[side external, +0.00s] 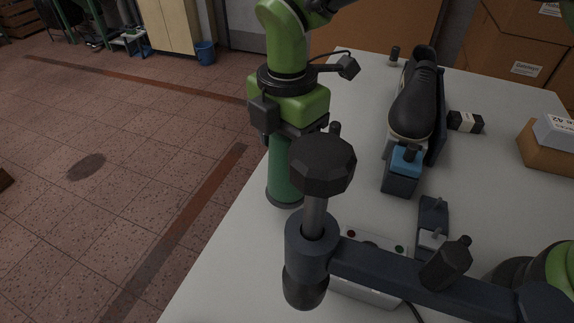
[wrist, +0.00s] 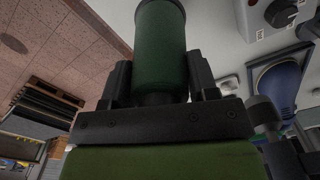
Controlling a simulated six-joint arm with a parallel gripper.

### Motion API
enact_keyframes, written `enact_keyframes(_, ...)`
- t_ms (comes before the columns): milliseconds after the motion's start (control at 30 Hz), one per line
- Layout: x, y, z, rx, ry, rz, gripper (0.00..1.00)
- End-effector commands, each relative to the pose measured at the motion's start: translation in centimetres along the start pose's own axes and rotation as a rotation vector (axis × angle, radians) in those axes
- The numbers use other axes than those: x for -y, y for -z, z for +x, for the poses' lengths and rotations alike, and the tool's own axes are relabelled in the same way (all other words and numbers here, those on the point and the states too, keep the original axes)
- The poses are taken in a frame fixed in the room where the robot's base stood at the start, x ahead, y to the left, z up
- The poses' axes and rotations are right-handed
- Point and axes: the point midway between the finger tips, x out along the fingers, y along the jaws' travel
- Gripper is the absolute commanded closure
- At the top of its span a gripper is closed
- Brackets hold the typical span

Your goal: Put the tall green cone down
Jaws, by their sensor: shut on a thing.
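The tall green cone (side external: 284,172) hangs upright below my gripper (side external: 298,138) in the side view, in front of the table's left edge. My gripper is shut on its upper part, with a finger on either side. In the wrist view the cone (wrist: 160,45) stands between the two dark fingers (wrist: 160,70), with its wider end away from me. The side view does not clearly show whether its base touches the table (side external: 235,262) or is above it.
A black shoe (side external: 414,103) sits on a stand with a blue block (side external: 406,161) to the right. A dark clamp with a big knob (side external: 322,164) blocks part of the foreground, before a grey button box (side external: 372,288). A small black-and-white block (side external: 465,122) and boxes (side external: 548,148) lie right.

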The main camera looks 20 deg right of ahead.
Motion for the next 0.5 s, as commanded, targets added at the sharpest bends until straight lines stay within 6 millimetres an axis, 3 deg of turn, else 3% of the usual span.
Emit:
enact_keyframes(300, 0.0, 0.0, 3.9, 0.000, 0.001, 0.000, 0.92)
enact_keyframes(500, 0.0, 0.0, 4.1, 0.000, -0.002, 0.000, 0.92)
